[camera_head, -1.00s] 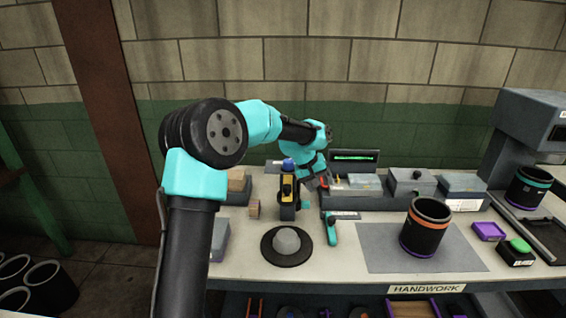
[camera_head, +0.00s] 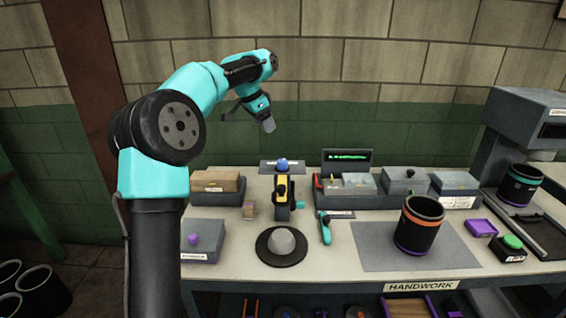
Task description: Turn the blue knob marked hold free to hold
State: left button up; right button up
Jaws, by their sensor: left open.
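The blue knob (camera_head: 283,164) sits on a small grey plate (camera_head: 266,168) with a white label at the back of the bench. Its marking is too small to read, and I cannot tell which way it is turned. A black and yellow device (camera_head: 283,188) stands just in front of it and hides part of the plate. My left gripper (camera_head: 268,126) is in the air above and slightly left of the knob in the picture, apart from it, with its tip pointing down. It is open and appears empty. My right gripper is not in view.
A grey dome on a black disc (camera_head: 282,242), a teal-handled tool (camera_head: 325,228) and a grey box with a purple knob (camera_head: 203,240) are nearer. A tray of parts (camera_head: 385,200), a display (camera_head: 348,160) and a black cylinder (camera_head: 419,225) stand to the right.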

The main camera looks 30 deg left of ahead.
aim_at(282, 161)
pick_arm(q)
jog(key=x, duration=1.7)
jog(key=shift+w+d+f, duration=0.15)
jog(key=c, duration=0.9)
